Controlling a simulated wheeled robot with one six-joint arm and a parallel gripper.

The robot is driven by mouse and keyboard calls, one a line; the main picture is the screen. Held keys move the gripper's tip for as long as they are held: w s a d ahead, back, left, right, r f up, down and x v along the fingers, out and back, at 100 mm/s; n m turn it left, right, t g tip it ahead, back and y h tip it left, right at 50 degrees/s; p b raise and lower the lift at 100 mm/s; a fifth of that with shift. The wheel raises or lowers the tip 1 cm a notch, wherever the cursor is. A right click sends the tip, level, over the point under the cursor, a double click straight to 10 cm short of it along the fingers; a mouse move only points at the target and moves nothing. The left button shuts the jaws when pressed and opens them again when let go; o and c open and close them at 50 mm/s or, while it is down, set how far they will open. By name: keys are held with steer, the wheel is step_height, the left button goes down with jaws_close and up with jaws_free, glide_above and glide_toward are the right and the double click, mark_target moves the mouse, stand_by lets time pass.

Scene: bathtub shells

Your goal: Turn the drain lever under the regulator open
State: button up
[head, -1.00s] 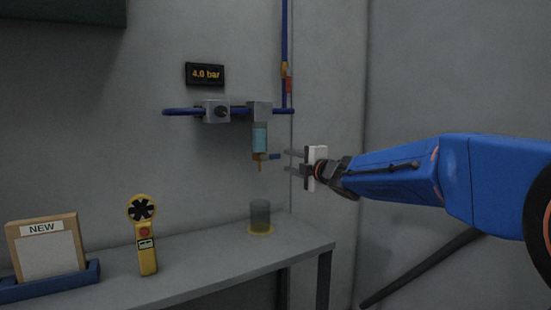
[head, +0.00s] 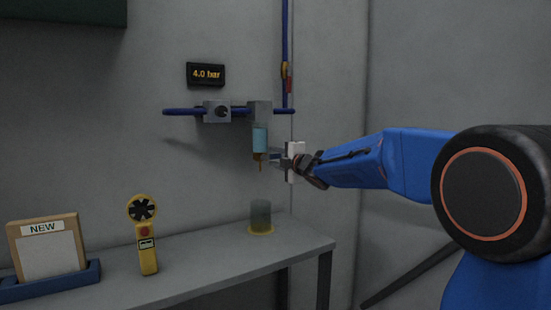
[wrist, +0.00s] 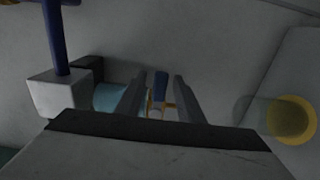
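The regulator (head: 259,110) hangs on the blue pipe with a light-blue bowl (head: 260,138) under it. A brass drain (head: 261,161) sits at the bowl's bottom. The small blue drain lever shows in the wrist view (wrist: 160,84), between the two fingers of my gripper (wrist: 159,92). The fingers stand apart with gaps on both sides of the lever. In the head view my gripper (head: 277,157) points left at the drain from the right, and its fingers largely hide the lever. Whether a finger touches the lever I cannot tell.
A translucent cup (head: 260,214) on a yellow base stands on the bench (head: 215,256) below the drain. A yellow handheld meter (head: 146,235) and a framed NEW sign (head: 47,249) stand further left. A 4.0 bar display (head: 206,74) is on the wall.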

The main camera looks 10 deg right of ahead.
jaws_close()
steer(key=shift+f+m, duration=0.15)
steer(key=shift+m, duration=0.15)
steer(key=m, duration=0.1)
steer(key=f+m, duration=0.1)
steer(key=m, duration=0.1)
steer(key=shift+a+f, duration=0.2)
steer(key=shift+f, duration=0.05)
steer(key=shift+s+a+f+m, duration=0.25)
steer(key=shift+a+f+m, duration=0.4)
steer(key=shift+m, duration=1.75)
steer(key=shift+s+a+f+m, duration=0.35)
steer(key=shift+a+m, duration=0.4)
steer(key=shift+m, duration=1.65)
steer(key=shift+s+a+f+m, duration=0.15)
steer(key=shift+a+f+m, duration=0.5)
steer(key=shift+m, duration=1.75)
